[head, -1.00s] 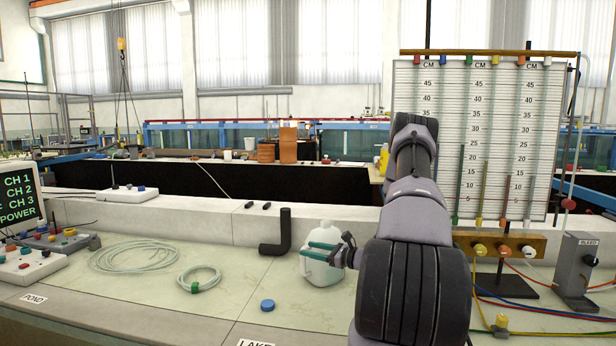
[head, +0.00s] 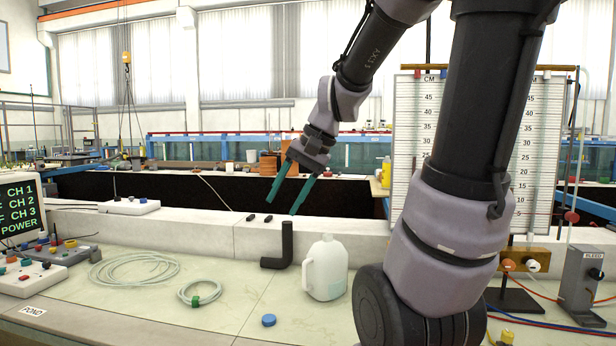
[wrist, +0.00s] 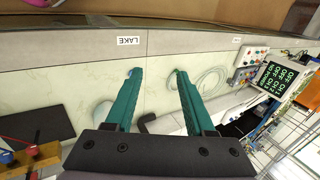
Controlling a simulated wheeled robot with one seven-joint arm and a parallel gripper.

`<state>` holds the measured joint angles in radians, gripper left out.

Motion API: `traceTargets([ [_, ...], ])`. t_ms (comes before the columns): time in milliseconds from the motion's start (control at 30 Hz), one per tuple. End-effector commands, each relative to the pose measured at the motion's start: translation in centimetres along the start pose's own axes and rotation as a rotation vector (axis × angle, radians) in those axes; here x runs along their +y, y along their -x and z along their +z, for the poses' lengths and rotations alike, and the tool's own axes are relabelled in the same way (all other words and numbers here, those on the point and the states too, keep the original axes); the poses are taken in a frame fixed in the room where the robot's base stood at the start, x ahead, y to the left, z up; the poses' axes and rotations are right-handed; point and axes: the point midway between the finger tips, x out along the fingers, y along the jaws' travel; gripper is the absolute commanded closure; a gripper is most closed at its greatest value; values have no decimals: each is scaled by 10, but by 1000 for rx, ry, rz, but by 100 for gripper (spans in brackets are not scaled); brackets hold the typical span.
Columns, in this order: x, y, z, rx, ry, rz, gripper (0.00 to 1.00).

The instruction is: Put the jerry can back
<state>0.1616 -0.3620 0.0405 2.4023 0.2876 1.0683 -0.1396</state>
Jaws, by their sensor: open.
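The jerry can (head: 325,272) is a white jug with a handle. It stands upright on the pale bench top in the head view, right of a black elbow pipe. My gripper (head: 281,208) has two teal fingers spread apart with nothing between them. It is in the air above and left of the can, clear of it, pointing down. In the wrist view my gripper (wrist: 157,72) is also open and empty. A pale shape left of the fingers there may be the can, partly hidden.
The black elbow pipe (head: 281,248), a blue cap (head: 268,320) and coiled tubes (head: 135,267) lie on the bench. A control box (head: 42,263) and monitor (head: 18,210) stand left. A scale board (head: 412,140) and a grey BLEED block (head: 580,275) stand right. Bare bench lies around the cap.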

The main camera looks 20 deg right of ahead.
Motion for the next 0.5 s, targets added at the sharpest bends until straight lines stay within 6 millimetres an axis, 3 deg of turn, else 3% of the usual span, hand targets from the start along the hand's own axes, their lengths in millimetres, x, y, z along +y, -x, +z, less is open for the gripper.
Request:
traceTargets([
  [33, 2, 15, 11, 65, 69, 12, 46],
  [200, 14, 51, 29, 245, 228, 42, 46],
  [333, 19, 67, 35, 329, 294, 48, 46],
  [500, 22, 73, 37, 362, 318, 50, 46],
])
